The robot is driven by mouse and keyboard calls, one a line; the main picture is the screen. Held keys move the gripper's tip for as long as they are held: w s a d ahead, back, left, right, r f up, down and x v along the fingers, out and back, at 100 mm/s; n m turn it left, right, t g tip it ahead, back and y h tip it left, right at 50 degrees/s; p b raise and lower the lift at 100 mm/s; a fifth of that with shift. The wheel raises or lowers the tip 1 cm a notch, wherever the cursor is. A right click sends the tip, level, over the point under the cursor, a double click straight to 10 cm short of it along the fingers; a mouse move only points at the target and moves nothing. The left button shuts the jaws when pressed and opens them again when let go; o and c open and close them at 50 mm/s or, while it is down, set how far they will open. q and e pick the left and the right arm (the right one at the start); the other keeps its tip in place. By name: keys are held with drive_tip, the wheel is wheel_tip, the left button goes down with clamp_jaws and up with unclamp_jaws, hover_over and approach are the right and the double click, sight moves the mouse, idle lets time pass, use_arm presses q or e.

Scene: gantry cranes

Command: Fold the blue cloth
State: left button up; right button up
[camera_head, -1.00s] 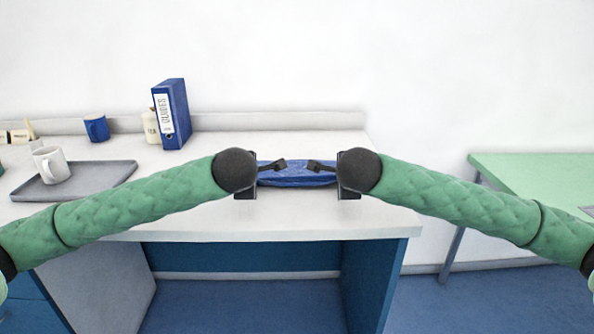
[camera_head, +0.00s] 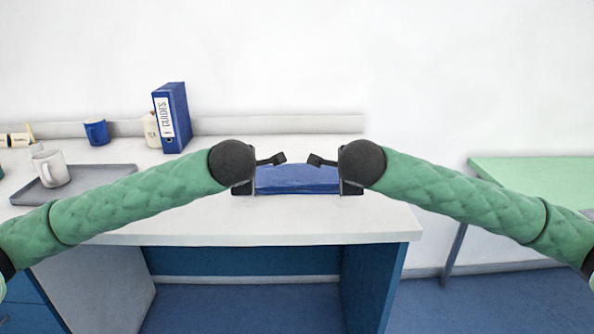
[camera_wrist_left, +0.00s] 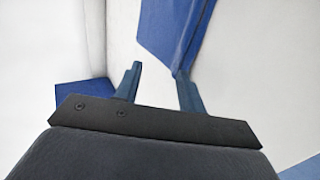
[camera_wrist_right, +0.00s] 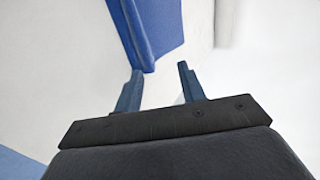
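The blue cloth (camera_head: 298,180) lies on the white desk, between and below my two grippers. It looks like a compact strip with a straight front edge; its ends are partly hidden by the grippers. My left gripper (camera_head: 262,170) is at its left end, fingers apart. In the left wrist view the cloth (camera_wrist_left: 170,35) has a corner close to the right-hand finger, with no cloth seen gripped. My right gripper (camera_head: 330,170) is at its right end, fingers apart. In the right wrist view a corner of the cloth (camera_wrist_right: 152,30) is close to the left-hand finger.
On the left of the desk (camera_head: 200,220) are a grey tray (camera_head: 105,180) with a white mug (camera_head: 52,168), a blue mug (camera_head: 97,132), a pale jar (camera_head: 151,130) and a blue binder (camera_head: 173,118). A green table (camera_head: 540,180) stands at right. The desk front is clear.

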use_arm(q)
drive_tip(key=s+r, duration=0.4)
drive_tip(key=r, duration=0.2)
drive_tip(key=shift+s, duration=0.4)
use_arm(e)
drive_tip(key=s+r, duration=0.5)
drive_tip(key=r, duration=0.1)
